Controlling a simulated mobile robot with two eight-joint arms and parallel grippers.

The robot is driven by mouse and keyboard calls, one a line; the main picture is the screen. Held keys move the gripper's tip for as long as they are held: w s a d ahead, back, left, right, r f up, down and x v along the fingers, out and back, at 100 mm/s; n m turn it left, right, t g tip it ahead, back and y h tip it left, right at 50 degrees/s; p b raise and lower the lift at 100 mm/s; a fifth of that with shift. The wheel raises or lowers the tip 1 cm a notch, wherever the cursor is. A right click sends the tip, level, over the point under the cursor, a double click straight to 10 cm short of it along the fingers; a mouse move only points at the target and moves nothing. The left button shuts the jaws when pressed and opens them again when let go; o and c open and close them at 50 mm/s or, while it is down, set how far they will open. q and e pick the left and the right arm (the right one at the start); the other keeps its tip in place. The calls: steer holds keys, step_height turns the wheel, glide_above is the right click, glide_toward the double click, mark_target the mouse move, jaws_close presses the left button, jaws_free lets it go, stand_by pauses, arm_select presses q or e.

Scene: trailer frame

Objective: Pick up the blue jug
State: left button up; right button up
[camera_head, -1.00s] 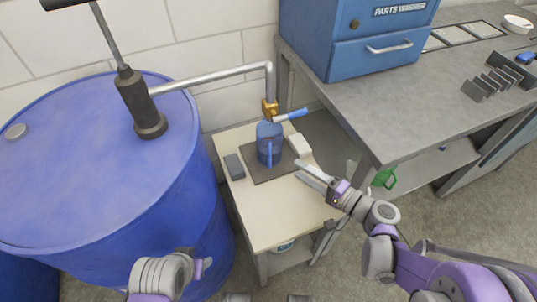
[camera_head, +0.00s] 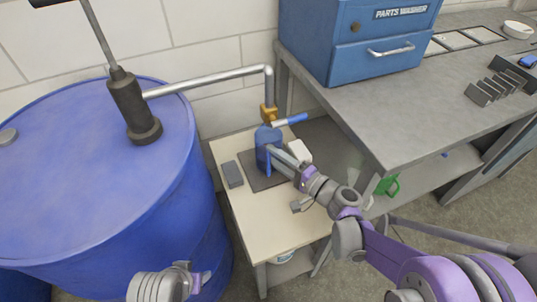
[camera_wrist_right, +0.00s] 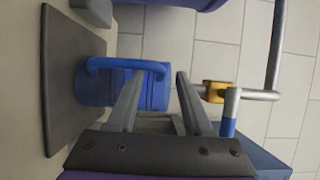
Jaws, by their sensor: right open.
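The blue jug (camera_head: 263,134) stands upright on a dark mat on the small bench, under the tap's spout.
A brass tap (camera_head: 268,114) with a blue lever hangs close above the jug. A grey block (camera_head: 232,174) and a white block (camera_head: 299,151) flank it on the bench (camera_head: 262,222). A large blue drum (camera_head: 80,190) stands left, a grey workbench (camera_head: 400,110) right.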

steer(key=shift+c, duration=0.2)
jaws_close()
stand_by(1.3)
